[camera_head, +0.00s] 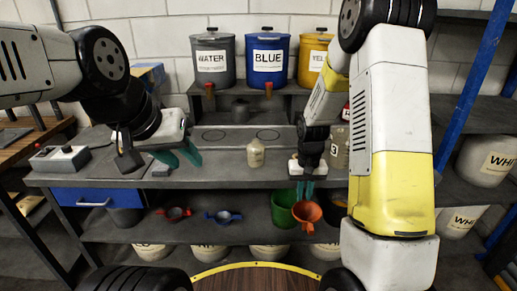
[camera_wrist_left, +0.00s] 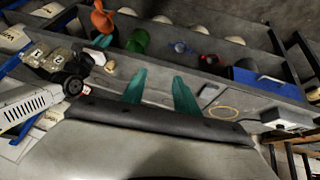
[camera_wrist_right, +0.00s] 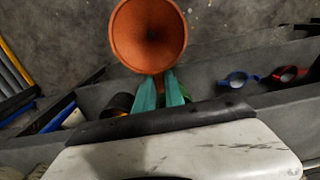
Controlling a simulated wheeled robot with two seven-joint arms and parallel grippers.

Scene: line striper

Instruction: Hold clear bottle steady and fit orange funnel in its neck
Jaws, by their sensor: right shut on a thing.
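A small translucent, cream-tinted bottle (camera_head: 256,153) stands upright on the grey counter, between my two grippers. It also shows small in the left wrist view (camera_wrist_left: 110,67). My left gripper (camera_head: 180,156) is to the left of the bottle, with its teal fingers apart and nothing between them. My right gripper (camera_head: 305,188) points down in front of the counter's front edge, shut on the orange funnel (camera_head: 307,213). The funnel's wide mouth fills the upper middle of the right wrist view (camera_wrist_right: 148,35). The funnel hangs lower than the counter top, clear of the bottle.
A larger jug (camera_head: 339,150) stands behind my right gripper, partly hidden. Grey, blue (camera_head: 267,62) and yellow dispensers stand on a raised shelf behind. The lower shelf holds a red funnel (camera_head: 173,214), a blue funnel (camera_head: 222,216) and a green container (camera_head: 283,210). A control box (camera_head: 60,158) sits at left.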

